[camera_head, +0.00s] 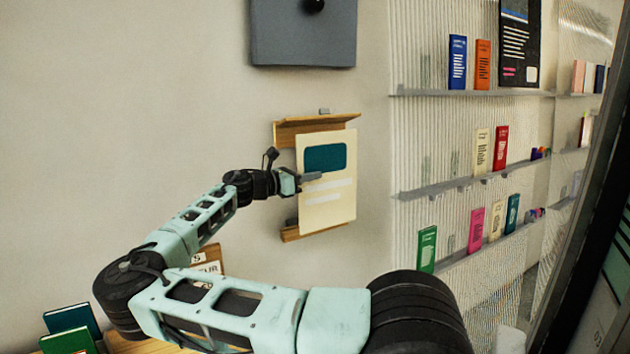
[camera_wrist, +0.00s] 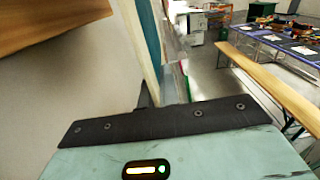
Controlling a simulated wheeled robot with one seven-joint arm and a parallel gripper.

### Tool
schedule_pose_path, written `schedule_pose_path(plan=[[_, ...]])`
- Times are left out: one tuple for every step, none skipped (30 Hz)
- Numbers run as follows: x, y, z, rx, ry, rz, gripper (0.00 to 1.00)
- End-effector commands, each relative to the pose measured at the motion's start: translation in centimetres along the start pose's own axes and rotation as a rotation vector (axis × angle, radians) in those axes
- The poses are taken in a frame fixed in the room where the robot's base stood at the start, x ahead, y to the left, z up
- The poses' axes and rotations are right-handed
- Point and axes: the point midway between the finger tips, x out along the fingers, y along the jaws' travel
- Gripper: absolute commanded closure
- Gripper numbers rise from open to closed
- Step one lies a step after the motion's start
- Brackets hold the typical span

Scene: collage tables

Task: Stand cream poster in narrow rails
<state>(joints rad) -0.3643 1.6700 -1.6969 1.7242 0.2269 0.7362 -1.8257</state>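The cream poster (camera_head: 327,205), with a teal block and pale stripes, is upright against the wall area in the head view. In the wrist view the poster (camera_wrist: 146,55) shows nearly edge-on, running down to my fingers. My gripper (camera_head: 308,177) is at its left edge, one finger across its front, and appears shut on it. The narrow wooden rails are an upper rail (camera_head: 290,131) and a lower rail (camera_head: 290,235).
A grey panel (camera_head: 303,45) with a black knob hangs above. Shelves (camera_head: 460,187) with upright books line the ribbed wall at right. Green books (camera_head: 70,335) stand at lower left. The wrist view shows a wooden bench (camera_wrist: 270,85) far off. Bare wall lies left of the rails.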

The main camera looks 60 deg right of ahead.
Motion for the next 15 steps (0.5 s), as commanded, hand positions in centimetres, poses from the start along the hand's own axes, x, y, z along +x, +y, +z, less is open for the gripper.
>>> schedule_pose_path(plan=[[0.0,0.5,-0.1,0.001,-0.001,0.001,1.00],[0.0,0.8,0.0,0.001,-0.001,0.002,1.00],[0.1,1.1,0.0,0.001,-0.001,0.001,1.00],[0.1,1.3,0.0,0.001,-0.002,0.000,1.00],[0.0,1.6,0.0,0.001,-0.002,0.001,1.00],[0.0,1.9,0.0,0.001,-0.001,0.001,1.00],[0.0,2.2,-0.1,0.001,-0.001,0.002,1.00],[0.0,2.5,-0.1,-0.001,-0.001,0.001,1.00],[0.1,2.8,0.0,-0.001,-0.002,0.000,1.00],[0.0,3.1,0.0,0.000,-0.002,0.001,1.00],[0.0,3.3,0.0,0.000,-0.002,0.001,1.00],[0.0,3.7,0.0,0.001,-0.001,0.001,1.00],[0.1,3.9,0.0,0.001,-0.001,0.000,1.00],[0.1,4.2,0.0,0.001,-0.001,0.000,1.00],[0.0,4.5,0.0,0.000,-0.002,0.002,1.00]])
